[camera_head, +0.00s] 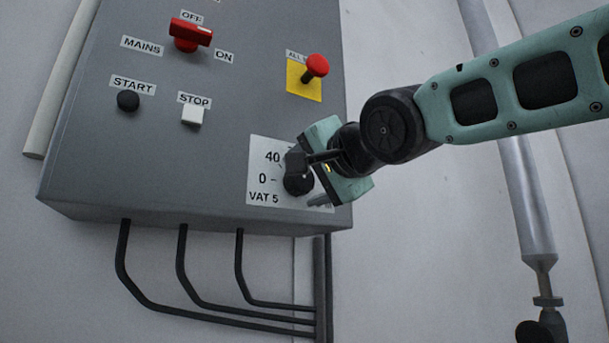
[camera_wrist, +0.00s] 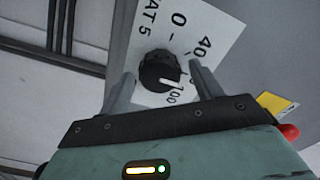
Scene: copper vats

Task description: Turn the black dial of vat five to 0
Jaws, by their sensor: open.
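The black dial (camera_head: 297,185) of vat five sits on a white scale plate (camera_head: 256,167) at the lower right of the grey control panel. In the wrist view the dial (camera_wrist: 158,70) is a round ribbed knob. Its white pointer mark is turned to the side by the 100 label, away from the 0. My gripper (camera_head: 308,178) is in front of the dial, partly hiding it and the plate in the head view. In the wrist view my gripper (camera_wrist: 162,76) is open, with one finger on each side of the dial. I cannot tell whether the fingers touch it.
Black conduits (camera_head: 182,270) run below the panel.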

